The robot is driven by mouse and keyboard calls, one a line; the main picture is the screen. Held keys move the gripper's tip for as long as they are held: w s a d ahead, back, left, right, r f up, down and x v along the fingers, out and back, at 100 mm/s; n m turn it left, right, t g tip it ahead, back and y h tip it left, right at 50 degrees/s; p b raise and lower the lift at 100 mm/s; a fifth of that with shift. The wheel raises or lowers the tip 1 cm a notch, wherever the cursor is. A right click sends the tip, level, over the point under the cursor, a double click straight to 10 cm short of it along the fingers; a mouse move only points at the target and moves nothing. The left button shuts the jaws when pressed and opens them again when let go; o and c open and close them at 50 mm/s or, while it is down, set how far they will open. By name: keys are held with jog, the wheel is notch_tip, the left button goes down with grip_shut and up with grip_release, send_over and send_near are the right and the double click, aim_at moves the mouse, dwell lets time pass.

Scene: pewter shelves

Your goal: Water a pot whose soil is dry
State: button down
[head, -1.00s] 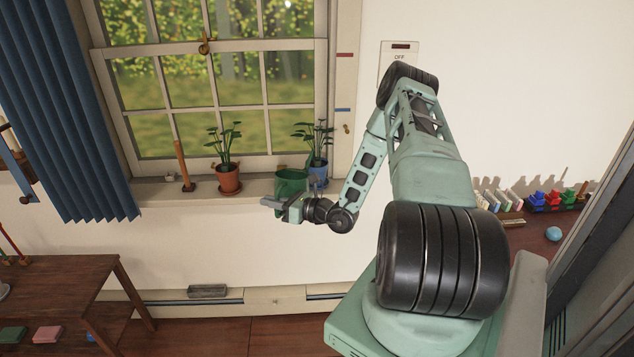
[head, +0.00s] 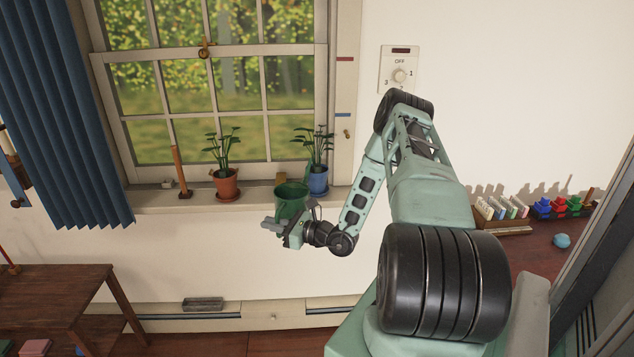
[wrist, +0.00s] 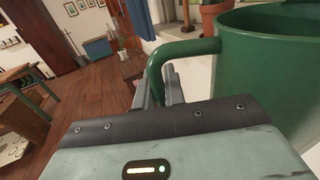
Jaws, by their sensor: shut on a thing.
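My gripper (head: 272,228) is shut on the handle of a green watering can (head: 291,203). In the wrist view the can (wrist: 265,75) fills the right side, with its curved handle between the fingers (wrist: 160,88). The can is held in front of the window sill, apart from the pots as far as I can tell. A terracotta pot (head: 227,187) with a leafy plant stands on the sill to the left of the can. A blue pot (head: 318,182) with a similar plant stands just behind and right of it. I cannot see the soil of either pot clearly.
The sill (head: 150,199) also holds a brown upright stick (head: 181,172) on a base. A blue curtain (head: 65,120) hangs at left. A dial (head: 399,76) is on the wall. A wooden table (head: 60,300) stands at lower left, and a shelf with toys (head: 515,225) at right.

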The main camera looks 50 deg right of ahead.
notch_tip(320, 180, up, 5)
jog(key=p, duration=0.3)
jog(key=shift+p, duration=0.3)
dwell(0.4)
jog(key=s+a+f+m+h, duration=0.1)
jog(key=s+a, duration=0.3)
jog(key=a, duration=0.6)
jog(key=s+a+f+m+t+h, duration=0.1)
jog(key=s+a+f+h, duration=0.3)
jog(key=a, duration=0.5)
jog(key=shift+a+f+m, duration=0.35)
jog(key=shift+a+m, duration=0.05)
jog(key=shift+m, duration=0.3)
